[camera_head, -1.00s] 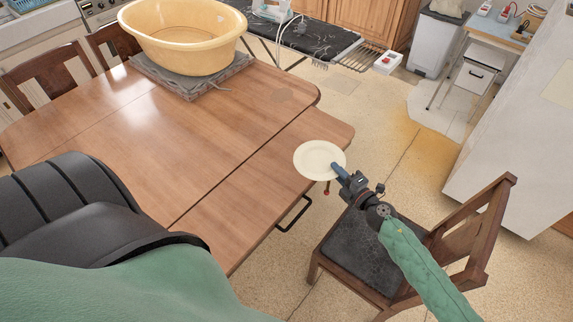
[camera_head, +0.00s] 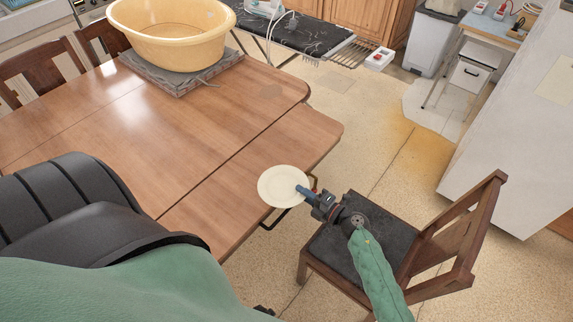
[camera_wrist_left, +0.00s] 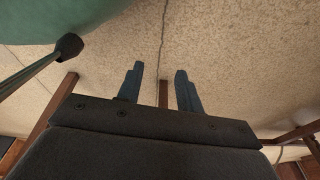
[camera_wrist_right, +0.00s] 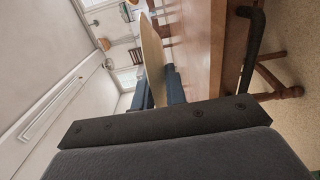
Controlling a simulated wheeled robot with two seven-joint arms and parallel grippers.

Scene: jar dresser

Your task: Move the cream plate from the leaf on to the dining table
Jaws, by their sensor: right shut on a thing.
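The cream plate (camera_head: 283,186) is round and roughly level in the head view, over the outer edge of the table's leaf (camera_head: 312,130). My right gripper (camera_head: 303,191) is shut on its near right rim. In the right wrist view the plate (camera_wrist_right: 152,62) shows edge-on between the fingers (camera_wrist_right: 158,88), beside the table edge; a gap between plate and leaf is hard to judge. The dining table's main top (camera_head: 150,125) lies to the left of the leaf. My left gripper (camera_wrist_left: 160,88) is open and empty above the floor in the left wrist view; the head view does not show it.
A yellow basin (camera_head: 172,35) stands on a grey slab (camera_head: 178,78) at the table's back. A wooden chair (camera_head: 455,235) with a dark seat stands by my right arm. The table's middle and front are clear. A white cabinet (camera_head: 510,130) stands at right.

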